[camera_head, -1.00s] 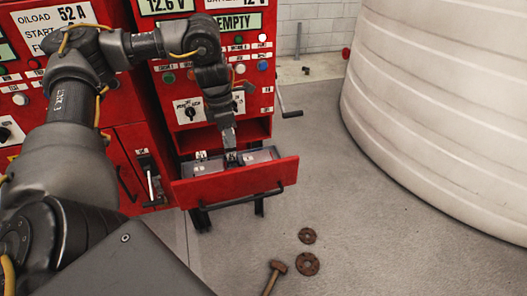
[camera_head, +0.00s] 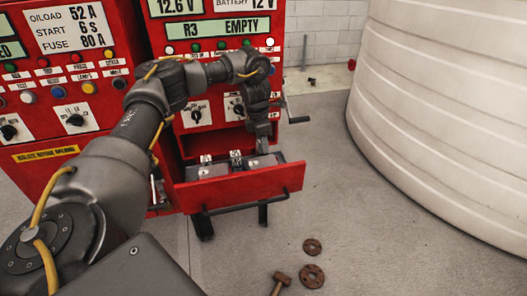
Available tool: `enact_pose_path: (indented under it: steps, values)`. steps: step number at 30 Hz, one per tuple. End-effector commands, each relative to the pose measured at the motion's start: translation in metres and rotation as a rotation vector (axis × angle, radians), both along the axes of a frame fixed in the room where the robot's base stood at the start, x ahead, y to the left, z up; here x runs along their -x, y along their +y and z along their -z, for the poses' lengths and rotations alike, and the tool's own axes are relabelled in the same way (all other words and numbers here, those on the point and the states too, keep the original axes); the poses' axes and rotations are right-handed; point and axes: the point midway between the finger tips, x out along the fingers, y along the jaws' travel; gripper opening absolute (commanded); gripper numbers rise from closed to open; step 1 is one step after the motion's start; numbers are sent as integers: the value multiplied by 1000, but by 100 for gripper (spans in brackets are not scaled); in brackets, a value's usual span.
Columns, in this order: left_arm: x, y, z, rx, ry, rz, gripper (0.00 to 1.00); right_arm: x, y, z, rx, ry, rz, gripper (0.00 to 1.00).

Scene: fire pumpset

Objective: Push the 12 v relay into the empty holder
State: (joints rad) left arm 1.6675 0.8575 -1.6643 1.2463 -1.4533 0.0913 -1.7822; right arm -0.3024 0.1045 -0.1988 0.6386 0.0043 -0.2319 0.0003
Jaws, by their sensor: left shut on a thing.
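The red drawer (camera_head: 232,188) of the pump panel stands open, with small blocks bearing white labels inside. One labelled block (camera_head: 206,160) is at the left and another (camera_head: 236,158) near the middle. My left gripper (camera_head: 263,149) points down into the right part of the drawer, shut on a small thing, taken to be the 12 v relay. The relay itself is too small and too covered to make out. The holder under the gripper is hidden. A display (camera_head: 219,28) above reads "R3 EMPTY". My right gripper is not in view.
Red panels with knobs and lamps rise behind the drawer. A crank handle (camera_head: 292,108) sticks out at the right. A large white tank (camera_head: 440,110) fills the right side. Two rusty flanges (camera_head: 312,276) and a hammer (camera_head: 281,281) lie on the floor.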

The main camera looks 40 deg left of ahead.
Motion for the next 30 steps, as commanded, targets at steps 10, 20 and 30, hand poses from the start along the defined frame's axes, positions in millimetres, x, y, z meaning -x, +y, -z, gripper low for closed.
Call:
enact_pose_path:
  steps: [10, 20, 30]
  values:
    - [-4, 0, 28, 0, 4, 0, 7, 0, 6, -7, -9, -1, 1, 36]
    - [-5, 0, 37, 1, 1, 0, 7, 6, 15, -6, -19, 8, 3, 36]
    - [-5, 0, 40, 0, 1, 0, 41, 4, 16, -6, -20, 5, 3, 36]
